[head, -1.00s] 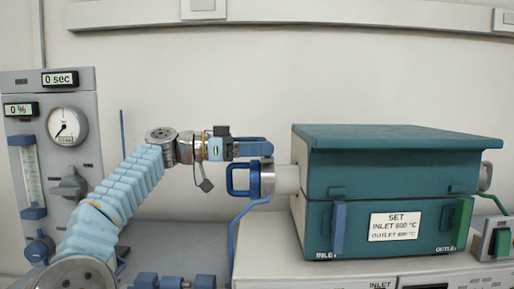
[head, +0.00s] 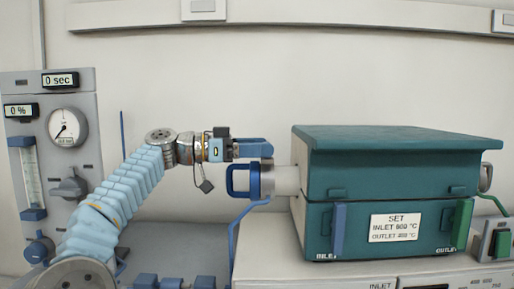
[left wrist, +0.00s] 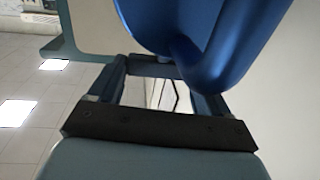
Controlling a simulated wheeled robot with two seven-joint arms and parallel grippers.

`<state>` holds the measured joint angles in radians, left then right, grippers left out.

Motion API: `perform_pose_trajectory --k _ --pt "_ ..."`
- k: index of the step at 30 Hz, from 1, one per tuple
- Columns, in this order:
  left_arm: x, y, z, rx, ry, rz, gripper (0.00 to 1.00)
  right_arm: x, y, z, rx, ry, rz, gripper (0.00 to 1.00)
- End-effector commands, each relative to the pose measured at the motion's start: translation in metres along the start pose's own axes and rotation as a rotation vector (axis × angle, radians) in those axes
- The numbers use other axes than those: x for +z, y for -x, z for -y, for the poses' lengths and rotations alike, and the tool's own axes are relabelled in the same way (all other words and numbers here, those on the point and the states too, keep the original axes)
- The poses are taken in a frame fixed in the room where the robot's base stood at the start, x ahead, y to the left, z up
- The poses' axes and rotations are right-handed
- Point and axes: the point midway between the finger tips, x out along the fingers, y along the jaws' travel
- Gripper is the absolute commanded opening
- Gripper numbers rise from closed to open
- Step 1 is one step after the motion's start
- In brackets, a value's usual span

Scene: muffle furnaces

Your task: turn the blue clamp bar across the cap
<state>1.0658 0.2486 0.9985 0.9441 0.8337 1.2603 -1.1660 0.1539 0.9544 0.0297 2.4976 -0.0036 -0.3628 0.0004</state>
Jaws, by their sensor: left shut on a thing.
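The blue clamp bar (head: 240,180) shows as a loop-shaped handle on the left end of the tube. The cap (head: 267,180) is beside it on the pale tube end at the left side of the teal furnace. My left gripper (head: 266,148) is just above the loop, its blue fingers pointing right. It is shut on the blue clamp bar, though the fingers hide the contact in the head view. In the left wrist view a large, smooth blue part (left wrist: 205,45) fills the top, close to the fingers. My right gripper is not in view.
The teal furnace (head: 400,165) stands on a white base to the right. A blue lever (head: 339,230) and a green lever (head: 462,224) are on its front. A grey gas panel (head: 75,160) with a gauge stands at left.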

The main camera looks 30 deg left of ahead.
Motion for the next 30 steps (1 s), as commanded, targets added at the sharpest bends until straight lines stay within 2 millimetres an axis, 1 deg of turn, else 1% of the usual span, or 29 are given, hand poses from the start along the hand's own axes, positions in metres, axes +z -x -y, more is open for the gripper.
perform_pose_trajectory --k 4,5,6,8,9,15,17,19,23,25,30 --pt "-0.001 0.000 0.001 -0.003 -0.001 -0.001 0.48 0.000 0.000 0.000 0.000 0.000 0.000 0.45" --pt "-0.001 0.000 0.001 -0.003 -0.001 -0.001 0.83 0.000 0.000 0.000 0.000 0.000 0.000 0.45" --pt "-0.001 0.000 0.001 -0.003 -0.001 -0.001 0.89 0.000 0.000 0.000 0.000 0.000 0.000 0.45" --pt "-0.001 0.000 0.000 -0.002 0.000 -0.001 0.98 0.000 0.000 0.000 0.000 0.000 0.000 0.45" --pt "0.000 0.000 0.000 -0.002 0.000 -0.001 1.00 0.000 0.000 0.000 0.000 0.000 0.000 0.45" --pt "0.000 0.001 0.000 -0.001 0.000 -0.001 1.00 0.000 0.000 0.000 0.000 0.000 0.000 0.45" --pt "0.001 0.004 0.001 -0.002 0.000 0.000 1.00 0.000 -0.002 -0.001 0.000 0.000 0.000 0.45" --pt "0.002 0.011 0.001 -0.004 0.000 -0.001 1.00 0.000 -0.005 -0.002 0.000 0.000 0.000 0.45" --pt "0.003 0.036 0.001 -0.006 -0.002 -0.001 1.00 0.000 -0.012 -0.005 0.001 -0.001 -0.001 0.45" --pt "0.003 0.054 0.001 -0.006 -0.001 -0.001 1.00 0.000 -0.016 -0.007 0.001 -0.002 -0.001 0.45" --pt "0.001 0.091 0.001 -0.005 -0.001 -0.002 1.00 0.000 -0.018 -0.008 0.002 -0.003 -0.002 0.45"
